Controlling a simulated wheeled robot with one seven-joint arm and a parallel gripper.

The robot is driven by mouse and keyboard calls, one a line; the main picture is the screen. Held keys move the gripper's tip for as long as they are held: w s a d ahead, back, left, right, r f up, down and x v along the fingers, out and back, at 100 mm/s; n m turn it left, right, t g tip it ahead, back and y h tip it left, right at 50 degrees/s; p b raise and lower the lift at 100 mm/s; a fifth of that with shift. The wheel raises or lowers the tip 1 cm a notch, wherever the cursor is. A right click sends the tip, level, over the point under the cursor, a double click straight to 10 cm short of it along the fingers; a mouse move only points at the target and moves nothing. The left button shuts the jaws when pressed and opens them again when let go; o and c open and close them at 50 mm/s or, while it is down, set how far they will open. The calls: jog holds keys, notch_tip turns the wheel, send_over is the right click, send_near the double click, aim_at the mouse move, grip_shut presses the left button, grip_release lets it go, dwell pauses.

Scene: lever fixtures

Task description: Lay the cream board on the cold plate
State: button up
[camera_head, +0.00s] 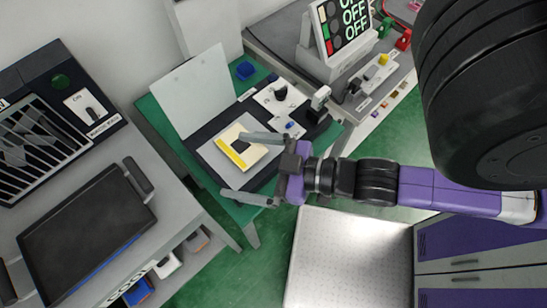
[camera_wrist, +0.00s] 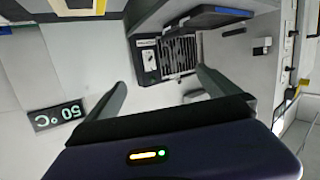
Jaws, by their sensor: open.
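The cream board (camera_head: 246,157) has a yellow strip along one side and a dark square. In the head view it lies over a pale plate (camera_head: 209,151) set in a dark fixture, which I take as the cold plate. Whether it rests fully flat is hard to tell. My gripper (camera_head: 233,165) is open, with its fingers spread wide. In the head view its upper finger overlaps the board's upper right part, and the lower finger is off toward the front edge.
A white panel (camera_head: 203,88) stands tilted behind the fixture. An inverted 50 °C display (camera_wrist: 57,115) shows in the wrist view.

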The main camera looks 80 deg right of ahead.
jog(key=s+a, duration=0.5)
jog(key=s, duration=0.2)
jog(key=shift+a+g+y, duration=0.15)
jog(key=shift+g+y, duration=0.15)
jog(key=shift+y, duration=0.1)
jog(key=shift+c, duration=0.4)
dwell(1.2)
